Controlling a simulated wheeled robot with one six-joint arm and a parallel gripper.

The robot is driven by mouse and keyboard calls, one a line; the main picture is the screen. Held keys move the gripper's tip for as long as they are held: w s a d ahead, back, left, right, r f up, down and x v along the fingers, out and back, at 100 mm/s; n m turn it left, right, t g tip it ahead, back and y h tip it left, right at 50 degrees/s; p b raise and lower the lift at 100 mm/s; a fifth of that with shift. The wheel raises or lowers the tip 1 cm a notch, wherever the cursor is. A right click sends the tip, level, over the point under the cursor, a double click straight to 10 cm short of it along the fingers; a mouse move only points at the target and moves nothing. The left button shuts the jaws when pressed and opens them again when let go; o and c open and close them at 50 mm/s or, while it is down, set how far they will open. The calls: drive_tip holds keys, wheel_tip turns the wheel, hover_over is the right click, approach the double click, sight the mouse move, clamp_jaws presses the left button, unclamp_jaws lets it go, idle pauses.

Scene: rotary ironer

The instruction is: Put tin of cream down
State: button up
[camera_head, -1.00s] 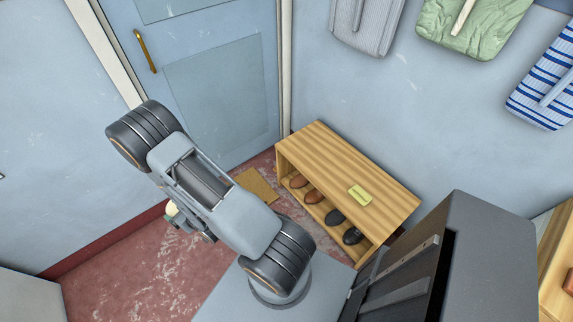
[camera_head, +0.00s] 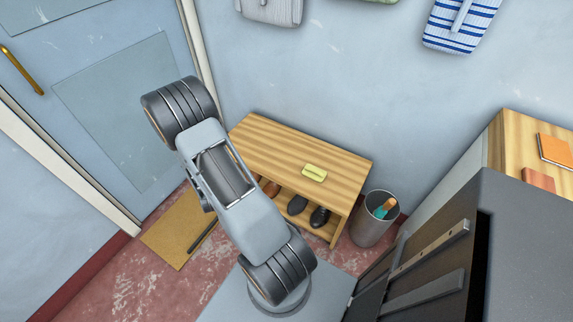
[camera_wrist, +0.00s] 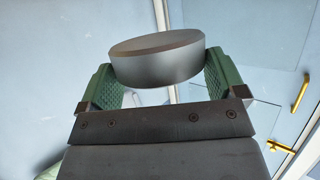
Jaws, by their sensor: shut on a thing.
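The tin of cream (camera_wrist: 157,62) is a round, dark grey, flat tin in the wrist view. My gripper (camera_wrist: 160,72) has its two green textured pads on either side of the tin and is shut on it. The tin is held up in the air, slightly tilted in the picture. In the head view my arm hides the gripper and the tin.
A wooden shoe bench (camera_head: 272,140) stands against the wall, with a yellow-green object (camera_head: 314,173) on top and shoes (camera_head: 298,205) below. A bin (camera_head: 374,222) stands right of it. A wooden-topped cabinet (camera_head: 515,140) holds an orange book (camera_head: 555,150). A doormat (camera_head: 178,232) lies by the door.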

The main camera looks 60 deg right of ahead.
drive_tip(key=s+d+f+m+g+h+b, duration=0.2)
drive_tip(key=s+d+f+m+g+b, duration=0.2)
drive_tip(key=d, duration=0.5)
drive_tip(key=s+d+f+m+g+h+b, duration=0.2)
drive_tip(key=s+d+f+m+g+b, duration=0.3)
drive_tip(key=d, duration=0.4)
drive_tip(key=shift+s+m+g+h+b, duration=0.4)
drive_tip(key=shift+s+m+g+b, duration=0.15)
drive_tip(key=shift+s+b, duration=0.7)
drive_tip(key=b+x, duration=0.1)
drive_tip(key=x, duration=0.4)
drive_tip(key=w+b+x, duration=0.1)
drive_tip(key=x, duration=0.2)
drive_tip(key=shift+d+f+b, duration=0.15)
drive_tip(key=shift+f+b, duration=0.1)
drive_tip(key=shift+b, duration=0.1)
drive_tip(key=b, duration=0.2)
hover_over(283, 165)
drive_tip(key=a, duration=0.1)
wheel_tip(283, 165, down, 4)
drive_tip(key=shift+s+a+f, duration=0.1)
drive_tip(key=shift+f, duration=0.05)
drive_tip(key=shift+d+f, duration=0.55)
drive_tip(key=shift+f, duration=0.05)
drive_tip(key=shift+w+d+f+b, duration=0.1)
drive_tip(key=shift+f+b, duration=0.5)
drive_tip(key=shift+f, duration=0.2)
drive_tip(key=shift+w+d+f+b, duration=0.1)
drive_tip(key=shift+f+b, duration=0.45)
drive_tip(key=shift+f, duration=0.3)
